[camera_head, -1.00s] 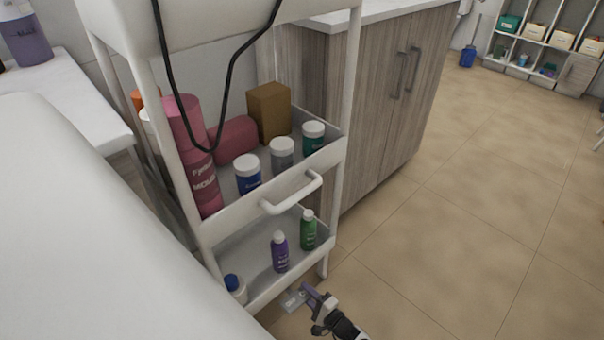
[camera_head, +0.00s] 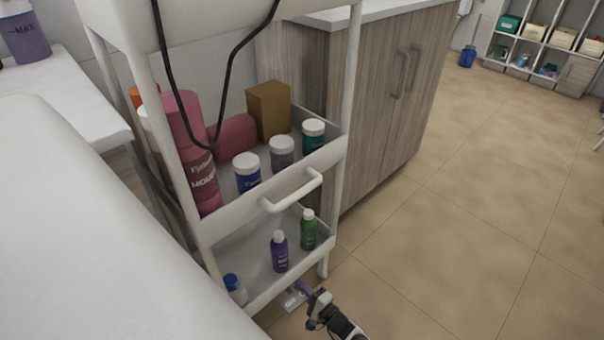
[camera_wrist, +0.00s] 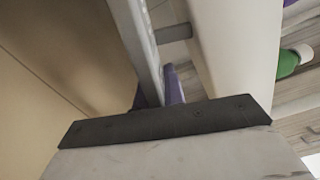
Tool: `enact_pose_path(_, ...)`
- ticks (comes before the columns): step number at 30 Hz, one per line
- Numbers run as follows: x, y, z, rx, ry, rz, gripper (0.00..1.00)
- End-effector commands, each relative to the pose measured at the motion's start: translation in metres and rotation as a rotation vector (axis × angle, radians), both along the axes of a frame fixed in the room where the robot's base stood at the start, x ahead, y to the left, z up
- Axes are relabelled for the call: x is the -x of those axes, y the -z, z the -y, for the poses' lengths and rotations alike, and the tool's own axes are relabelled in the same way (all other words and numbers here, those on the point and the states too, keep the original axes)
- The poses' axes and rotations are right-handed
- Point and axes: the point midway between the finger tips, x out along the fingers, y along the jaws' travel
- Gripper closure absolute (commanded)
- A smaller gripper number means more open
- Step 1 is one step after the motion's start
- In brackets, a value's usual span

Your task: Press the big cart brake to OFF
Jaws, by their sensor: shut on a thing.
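The big cart brake appears as a grey metal plate (camera_head: 294,300) low at the cart's near bottom corner, just outside the bottom shelf. My gripper (camera_head: 304,289) reaches it from the lower right, with its purple fingers at the plate. In the wrist view, the brake plate (camera_wrist: 140,45) runs edge-on between the purple fingers (camera_wrist: 160,92), and a short grey bar joins it to the white cart side. My gripper is shut on the plate. The fingertips are partly hidden, and the brake's ON or OFF marking cannot be read.
The white cart (camera_head: 225,232) carries bottles and jars on its shelves. A purple bottle (camera_head: 279,252) and a green bottle (camera_head: 308,232) stand on the bottom shelf. A wooden cabinet (camera_head: 385,110) stands behind. The tiled floor (camera_head: 470,220) to the right is clear.

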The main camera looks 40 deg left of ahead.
Motion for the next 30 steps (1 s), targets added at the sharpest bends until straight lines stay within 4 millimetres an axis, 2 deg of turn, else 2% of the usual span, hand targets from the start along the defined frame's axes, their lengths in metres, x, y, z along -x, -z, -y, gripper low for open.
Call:
enact_pose_path(5,-0.001,-0.003,0.0,0.003,0.0,0.042,1.0)
enact_pose_path(21,-0.001,-0.016,0.0,0.031,-0.001,0.377,1.0)
enact_pose_path(30,-0.001,-0.019,0.0,0.038,0.0,0.484,1.0)
